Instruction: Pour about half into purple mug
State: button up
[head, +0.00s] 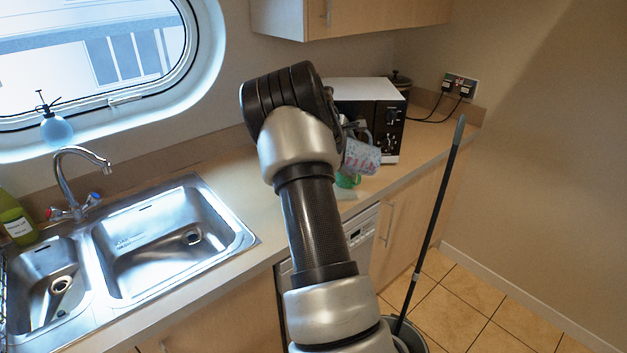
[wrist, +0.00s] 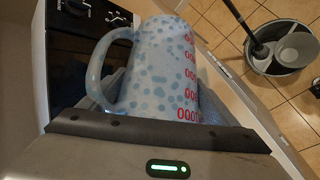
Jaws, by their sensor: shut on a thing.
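A translucent measuring jug (wrist: 155,75) with blue spots, a handle and red markings fills the middle of the wrist view. My gripper (wrist: 165,125) is shut on it. In the head view the jug (head: 362,157) is tilted above the counter, to the right of my arm, in front of the microwave. My gripper is mostly hidden behind my arm there. A small green object (head: 346,181) shows on the counter just below the jug, partly covered by my arm; I cannot tell what it is. I cannot make out a purple mug in either view.
A black and white microwave (head: 388,125) stands close behind the jug. The double sink (head: 165,240) and tap (head: 72,170) are left. A mop (head: 433,220) stands in a bucket (head: 411,337) on the floor in front of the counter (head: 425,150). Wall cupboards (head: 350,15) hang above.

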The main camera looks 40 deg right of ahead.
jog(key=shift+w+a+f+h+b, duration=0.15)
jog(key=shift+f+h+b, duration=0.2)
jog(key=shift+b, duration=0.7)
jog(key=shift+w+a+r+n+g+h+b, duration=0.25)
jog(key=shift+a+h+b, duration=0.2)
jog(key=shift+b, duration=0.4)
jog(key=shift+w+a+r+n+g+h+b, duration=0.1)
jog(key=shift+w+a+r+n+h+b, duration=0.2)
jog(key=shift+a+b, duration=0.4)
jog(key=shift+r+h+b, duration=0.2)
jog(key=shift+h+b, duration=0.1)
jog(key=shift+b, duration=0.3)
